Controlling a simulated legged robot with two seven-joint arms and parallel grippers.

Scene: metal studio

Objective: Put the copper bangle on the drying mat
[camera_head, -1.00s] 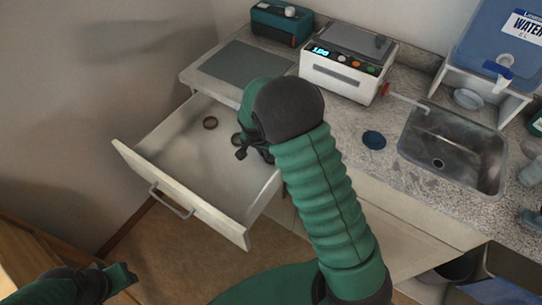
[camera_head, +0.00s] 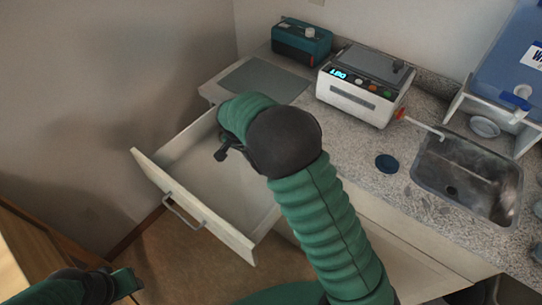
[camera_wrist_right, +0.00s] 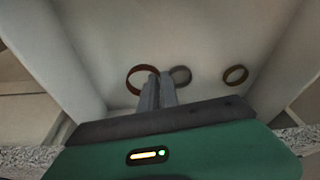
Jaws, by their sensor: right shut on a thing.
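The copper bangle (camera_wrist_right: 137,80), a reddish-brown ring, is in the right wrist view at the right gripper's fingertips, over the white drawer floor. My right gripper (camera_wrist_right: 156,88) is shut on its near right edge. In the head view this gripper (camera_head: 222,153) is over the open drawer, partly hidden by my own arm, and the bangle is hidden. The drying mat appears to be the flat grey sheet (camera_head: 264,80) on the counter behind the drawer. My left gripper (camera_head: 126,282) is at the lower left, away from the drawer; its jaw state is unclear.
A grey ring (camera_wrist_right: 181,75) and a brass-coloured ring (camera_wrist_right: 236,75) lie in the open drawer (camera_head: 200,207). A teal box (camera_head: 301,42), a white device (camera_head: 358,87), a dark blue disc (camera_head: 387,163) and a sink (camera_head: 466,178) are on or in the counter. The mat is clear.

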